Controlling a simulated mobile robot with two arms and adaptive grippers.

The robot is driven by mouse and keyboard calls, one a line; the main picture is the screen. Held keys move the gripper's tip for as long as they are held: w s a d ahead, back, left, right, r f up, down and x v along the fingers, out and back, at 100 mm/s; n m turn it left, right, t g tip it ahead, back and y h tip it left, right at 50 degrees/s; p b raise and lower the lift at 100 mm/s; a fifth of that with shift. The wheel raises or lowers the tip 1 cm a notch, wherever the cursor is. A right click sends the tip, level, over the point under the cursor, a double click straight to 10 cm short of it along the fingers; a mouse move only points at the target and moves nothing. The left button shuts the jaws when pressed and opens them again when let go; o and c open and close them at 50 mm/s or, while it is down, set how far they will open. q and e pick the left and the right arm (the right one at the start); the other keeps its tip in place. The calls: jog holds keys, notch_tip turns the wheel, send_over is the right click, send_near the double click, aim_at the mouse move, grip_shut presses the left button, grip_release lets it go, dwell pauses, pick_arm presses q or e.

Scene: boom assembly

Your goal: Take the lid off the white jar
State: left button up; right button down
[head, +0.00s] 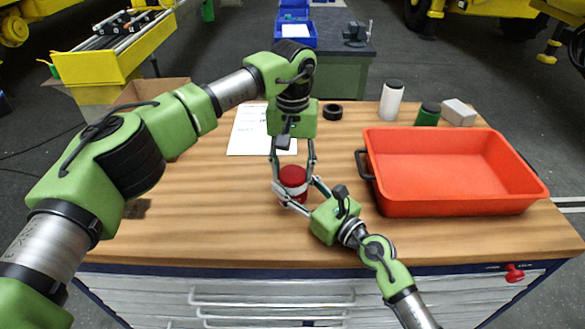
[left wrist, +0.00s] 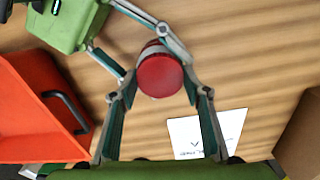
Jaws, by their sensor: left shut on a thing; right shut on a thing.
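A small round container with a red top (head: 293,174) and a pale band (head: 295,187) stands on the table between both grippers. In the left wrist view its red top (left wrist: 160,76) faces the camera. My left gripper (head: 294,168) comes down from above, shut on the red top. My right gripper (head: 299,192) reaches in from the lower right, shut on the container's body. The fingers hide part of its sides. A white cylinder with a black cap (head: 391,102) stands upright at the back, apart from both grippers.
An orange-red tray (head: 540,190) with a dark handle stands at the right. A green can (head: 428,115), a light box (head: 459,112) and a black ring (head: 332,112) are at the back. A paper sheet (head: 246,140) lies behind my left gripper.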

pick_arm(q)
jog(key=n, duration=0.7)
jog(key=shift+n, duration=0.4)
jog(key=n, duration=0.3)
jog(key=shift+n, duration=0.3)
jog(key=n, duration=0.3)
jog(key=shift+n, duration=0.3)
jog(key=n, duration=0.5)
jog(key=shift+r+n, duration=0.1)
jog(key=shift+n, duration=0.2)
jog(key=n, duration=0.3)
jog(key=shift+n, duration=0.4)
jog(key=n, duration=0.3)
jog(key=shift+w+n, duration=0.1)
jog(key=shift+n, duration=0.3)
jog(key=n, duration=1.6)
jog(key=shift+n, duration=0.3)
jog(key=shift+o, duration=0.2)
jog(key=n, duration=0.6)
